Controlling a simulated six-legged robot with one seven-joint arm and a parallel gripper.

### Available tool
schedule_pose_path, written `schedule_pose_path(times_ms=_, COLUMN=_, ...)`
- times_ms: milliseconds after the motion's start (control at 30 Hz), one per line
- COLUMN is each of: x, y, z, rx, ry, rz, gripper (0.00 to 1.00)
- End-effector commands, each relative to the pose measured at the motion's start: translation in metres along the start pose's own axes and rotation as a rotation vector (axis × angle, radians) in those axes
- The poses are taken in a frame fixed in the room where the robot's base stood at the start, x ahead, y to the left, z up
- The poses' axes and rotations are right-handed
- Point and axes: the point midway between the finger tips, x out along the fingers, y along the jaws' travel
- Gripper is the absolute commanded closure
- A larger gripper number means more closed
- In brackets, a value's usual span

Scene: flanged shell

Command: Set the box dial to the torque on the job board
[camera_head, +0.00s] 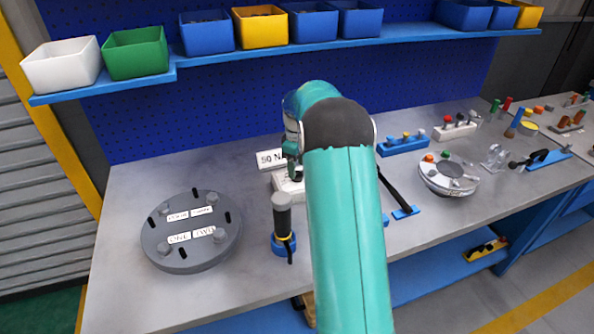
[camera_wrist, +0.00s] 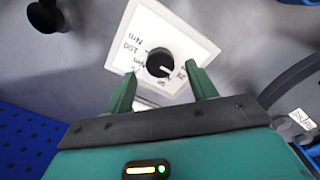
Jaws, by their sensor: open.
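The job board (camera_head: 269,158) is a white sign behind the box; it reads "50 N" before my arm cuts it off. The white dial box (camera_head: 286,188) is mostly hidden behind my arm in the head view. In the wrist view the box (camera_wrist: 185,28) shows a black round knob (camera_wrist: 159,62) with a short white mark towards the lower right. A "100 Nm" label is on its left; other labels are partly covered by my fingers. My gripper (camera_wrist: 160,69) is open, its fingertips on either side of the knob; contact cannot be told.
A grey flanged disc (camera_head: 190,250) with number labels lies left on the bench. A blue rack (camera_head: 404,145) and a round metal part (camera_head: 447,178) are at right. Bins line the shelf above.

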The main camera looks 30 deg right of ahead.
Motion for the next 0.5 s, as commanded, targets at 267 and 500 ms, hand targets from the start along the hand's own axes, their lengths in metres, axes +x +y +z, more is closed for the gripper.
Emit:
schedule_pose_path(times_ms=267, x=0.025, y=0.000, z=0.000, rx=0.000, ry=0.000, rz=0.000, gripper=0.43)
schedule_pose_path(times_ms=500, x=0.025, y=0.000, z=0.000, rx=0.000, ry=0.000, rz=0.000, gripper=0.43)
